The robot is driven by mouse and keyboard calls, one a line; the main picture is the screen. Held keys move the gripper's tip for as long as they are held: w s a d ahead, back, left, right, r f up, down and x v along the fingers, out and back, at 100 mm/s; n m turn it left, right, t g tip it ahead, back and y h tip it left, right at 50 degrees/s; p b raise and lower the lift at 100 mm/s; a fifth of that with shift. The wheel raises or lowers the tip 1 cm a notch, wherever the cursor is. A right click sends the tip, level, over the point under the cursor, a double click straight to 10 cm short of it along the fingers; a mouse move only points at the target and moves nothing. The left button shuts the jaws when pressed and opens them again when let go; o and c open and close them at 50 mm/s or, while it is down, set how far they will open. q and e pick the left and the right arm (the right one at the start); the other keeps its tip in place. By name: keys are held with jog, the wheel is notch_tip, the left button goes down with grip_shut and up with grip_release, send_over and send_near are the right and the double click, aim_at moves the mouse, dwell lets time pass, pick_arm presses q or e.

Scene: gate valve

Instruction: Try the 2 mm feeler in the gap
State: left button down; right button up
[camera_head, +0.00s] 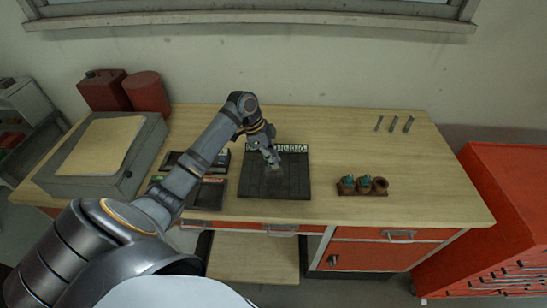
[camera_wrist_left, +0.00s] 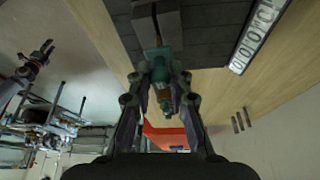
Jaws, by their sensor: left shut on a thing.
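My left gripper (camera_head: 272,160) is over the dark plate (camera_head: 262,187) on the bench. In the left wrist view its fingers (camera_wrist_left: 160,82) are shut on a teal feeler (camera_wrist_left: 158,60). The feeler points at two grey blocks (camera_wrist_left: 157,22) with a narrow slot between them; I cannot tell whether its tip is inside. In the head view the gripper hides the feeler. A dark gripper, apparently my right one (camera_wrist_left: 40,55), is small at the left of the wrist view; its opening is unclear.
A wooden rack (camera_head: 362,192) right of the plate holds two teal-topped feelers and has one empty place. A number strip (camera_head: 290,147) runs along the plate's back. Several grey pins (camera_head: 393,124) lie at the back right. A grey case (camera_head: 100,150) stands left. The bench's right side is mostly clear.

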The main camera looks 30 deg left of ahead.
jog(key=shift+a, duration=0.35)
pick_arm(q)
jog(key=shift+p, duration=0.3)
pick_arm(e)
jog(key=shift+r, duration=0.3)
jog(key=shift+d, duration=0.25)
pick_arm(q)
jog(key=shift+p, duration=0.3)
pick_arm(e)
jog(key=shift+r, duration=0.35)
pick_arm(q)
jog(key=shift+f, duration=0.15)
pick_arm(e)
jog(key=shift+a+f, duration=0.1)
jog(key=shift+a, duration=0.05)
dwell(0.4)
pick_arm(q)
jog(key=shift+f+b, duration=0.65)
jog(key=shift+f, duration=0.85)
pick_arm(e)
jog(key=shift+f, duration=0.6)
dwell(0.4)
pick_arm(q)
jog(key=shift+r, duration=0.15)
pick_arm(e)
jog(key=shift+r, duration=0.15)
dwell(0.5)
